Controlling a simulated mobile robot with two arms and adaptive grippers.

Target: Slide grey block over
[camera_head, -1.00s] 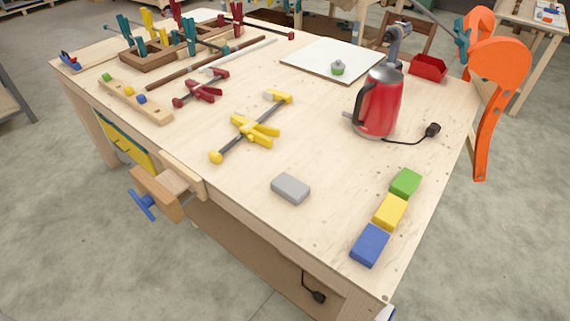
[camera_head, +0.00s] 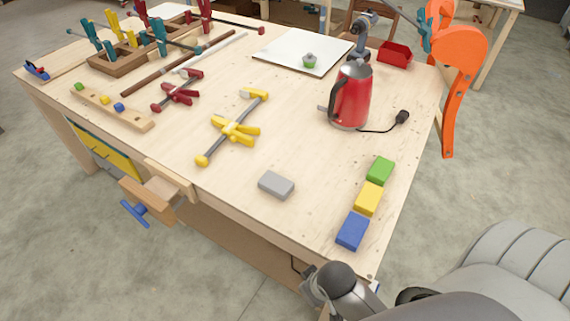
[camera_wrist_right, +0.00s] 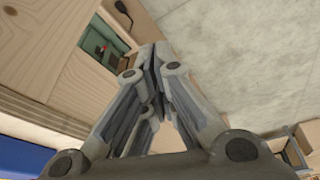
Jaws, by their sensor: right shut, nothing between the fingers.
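The grey block (camera_head: 276,185) lies flat on the workbench (camera_head: 240,205) near its front edge. To its right a row of blocks runs along the bench: blue (camera_head: 352,231), yellow (camera_head: 369,198) and green (camera_head: 380,170). My right arm enters the head view at the bottom right, beside the bench's near corner. The right gripper (camera_wrist_right: 155,60) shows in the right wrist view, shut and empty, with the bench and the floor beyond it. It is apart from the grey block. My left gripper is not in view.
A red kettle (camera_head: 353,95) with a black cord stands behind the blocks. A yellow clamp (camera_head: 235,128) lies left of the kettle. A wooden vise (camera_head: 160,193) juts from the front edge. The surface around the grey block is clear.

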